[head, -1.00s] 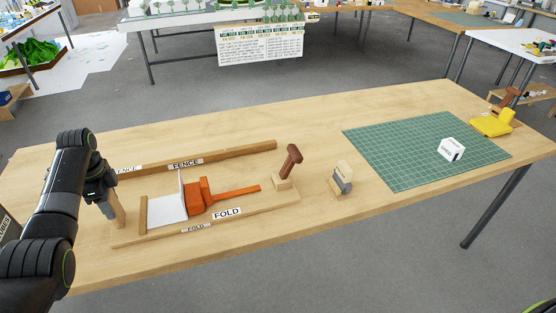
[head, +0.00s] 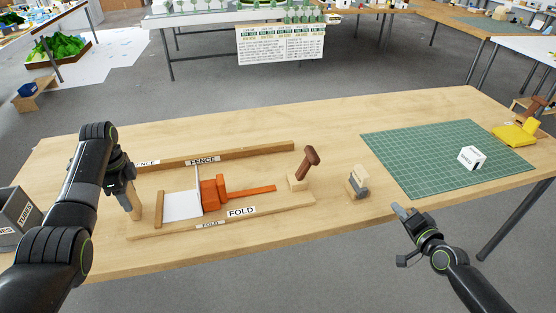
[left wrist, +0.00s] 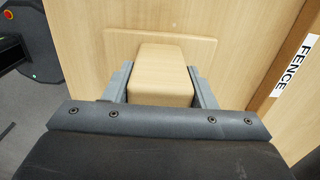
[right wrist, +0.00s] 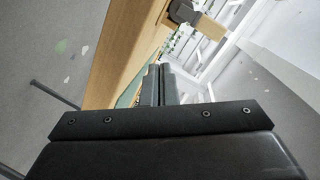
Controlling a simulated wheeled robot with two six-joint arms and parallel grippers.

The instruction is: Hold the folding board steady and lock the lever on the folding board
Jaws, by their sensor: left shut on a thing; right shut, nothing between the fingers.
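The folding board (head: 275,208), a wooden base with FOLD labels, lies on the table. On it are a white panel, part flat and part upright (head: 182,205), and an orange block (head: 214,193) with a long orange bar (head: 250,191) pointing right. A brown handle (head: 309,163) stands tilted on a small wooden block near its right end. My left gripper (head: 131,192) is shut on an upright wooden post (head: 135,209) at the board's left; the post shows between the fingers in the left wrist view (left wrist: 161,75). My right gripper (head: 402,212) is shut and empty near the table's front edge.
A wooden fence strip (head: 245,154) runs behind the board. A grey and wood block (head: 358,183) stands between the board and the green cutting mat (head: 420,165), which carries a white box (head: 472,157). A yellow item (head: 513,134) sits at far right. The table's front right is bare.

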